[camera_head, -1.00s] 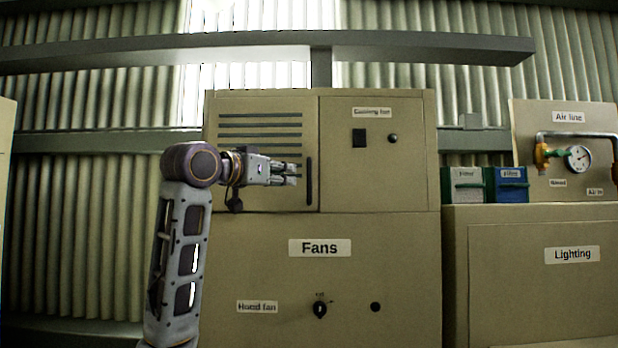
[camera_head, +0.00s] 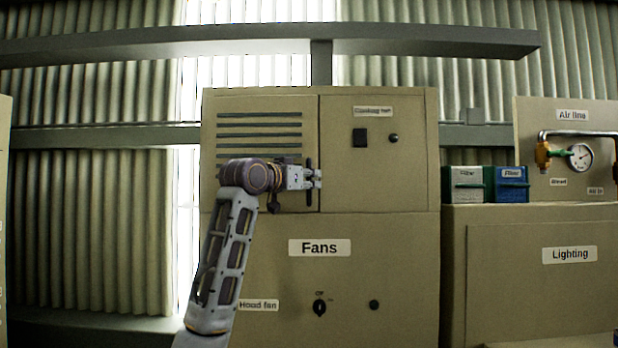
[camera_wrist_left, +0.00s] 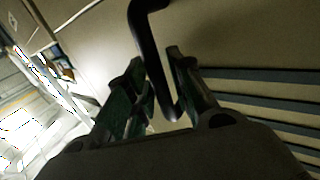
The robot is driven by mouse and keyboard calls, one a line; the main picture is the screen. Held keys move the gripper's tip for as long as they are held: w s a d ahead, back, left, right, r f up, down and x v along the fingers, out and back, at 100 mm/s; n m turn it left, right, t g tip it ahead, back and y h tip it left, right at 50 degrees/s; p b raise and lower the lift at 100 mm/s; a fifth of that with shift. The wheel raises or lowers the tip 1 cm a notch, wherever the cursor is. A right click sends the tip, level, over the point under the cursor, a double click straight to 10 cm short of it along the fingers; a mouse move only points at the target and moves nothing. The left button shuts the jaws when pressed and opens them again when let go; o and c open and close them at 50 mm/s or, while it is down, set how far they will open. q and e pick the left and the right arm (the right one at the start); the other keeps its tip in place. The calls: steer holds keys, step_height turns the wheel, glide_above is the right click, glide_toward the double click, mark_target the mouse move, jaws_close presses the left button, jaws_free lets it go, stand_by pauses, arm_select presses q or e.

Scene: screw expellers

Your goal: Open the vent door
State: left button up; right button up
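The vent door (camera_head: 230,172) is the slatted upper left panel of the Fans cabinet, and it sits closed, flush with the cabinet front. Its dark vertical handle (camera_head: 309,198) is near the door's right edge, with its middle hidden behind my left gripper (camera_head: 315,179). In the left wrist view the handle (camera_wrist_left: 150,50) runs between the two fingers of the left gripper (camera_wrist_left: 155,65). The fingers are apart, one on each side of the bar, with small gaps showing. My right gripper is not in view.
To the right of the door is a panel with a black switch (camera_head: 359,138) and a knob (camera_head: 393,138). Below is the Hood fan knob (camera_head: 319,307). Two small boxes (camera_head: 465,184) stand on the Lighting cabinet (camera_head: 530,290) at right. A grey beam (camera_head: 250,42) crosses above.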

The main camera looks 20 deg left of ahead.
arm_select(q)
steer(key=shift+w, duration=0.15)
jaws_close()
steer(key=shift+s, duration=0.2)
stand_by(0.3)
